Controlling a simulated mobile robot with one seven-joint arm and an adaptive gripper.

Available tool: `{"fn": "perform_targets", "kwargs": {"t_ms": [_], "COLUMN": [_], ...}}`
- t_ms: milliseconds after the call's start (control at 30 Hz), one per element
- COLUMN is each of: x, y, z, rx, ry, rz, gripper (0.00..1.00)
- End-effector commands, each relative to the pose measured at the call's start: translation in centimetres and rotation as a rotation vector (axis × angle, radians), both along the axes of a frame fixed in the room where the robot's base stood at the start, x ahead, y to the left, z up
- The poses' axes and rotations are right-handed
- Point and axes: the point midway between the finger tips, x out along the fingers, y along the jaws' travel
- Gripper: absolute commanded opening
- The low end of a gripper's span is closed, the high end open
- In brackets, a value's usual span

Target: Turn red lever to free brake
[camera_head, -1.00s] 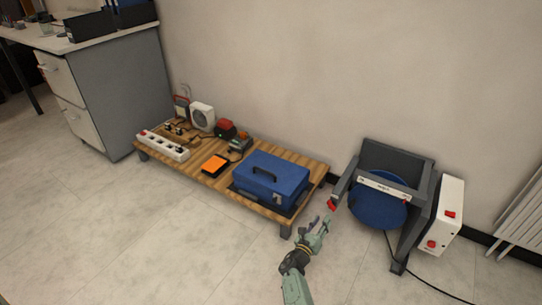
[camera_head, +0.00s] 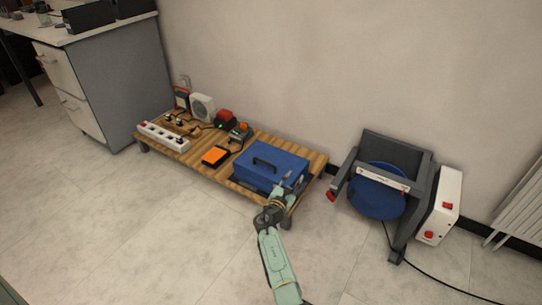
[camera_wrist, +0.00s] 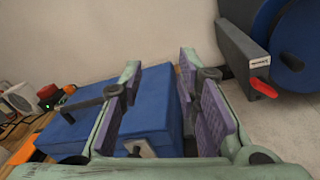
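The red lever (camera_head: 331,196) sits low on the left side of the grey frame (camera_head: 340,178) that carries a blue disc (camera_head: 375,203). In the wrist view the red lever (camera_wrist: 263,87) points out from the grey frame at the right, outside my fingers. My gripper (camera_head: 294,184) is left of the lever and apart from it, in front of the blue toolbox's right end. The wrist view shows my gripper (camera_wrist: 162,105) open, with a wide empty gap between its purple pads and the blue toolbox behind.
The blue toolbox (camera_head: 262,176) stands on a low wooden platform (camera_head: 316,165) with several small devices. A white box (camera_head: 443,206) with red buttons is on the frame's right side. A black cable runs over the floor. The floor in front is clear.

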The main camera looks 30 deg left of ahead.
Motion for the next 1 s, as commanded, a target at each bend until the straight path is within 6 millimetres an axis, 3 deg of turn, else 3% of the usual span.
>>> {"fn": "perform_targets", "kwargs": {"t_ms": [400,600,1000], "x": [-0.6,-1.0,-1.3], "y": [5.7,7.6,8.7], "z": [6.2,8.7,10.1], "rx": [0.315,0.429,0.496], "ry": [0.013,0.022,0.03], "rz": [0.094,0.133,0.158], "gripper": [0.3,0.3,0.3]}}
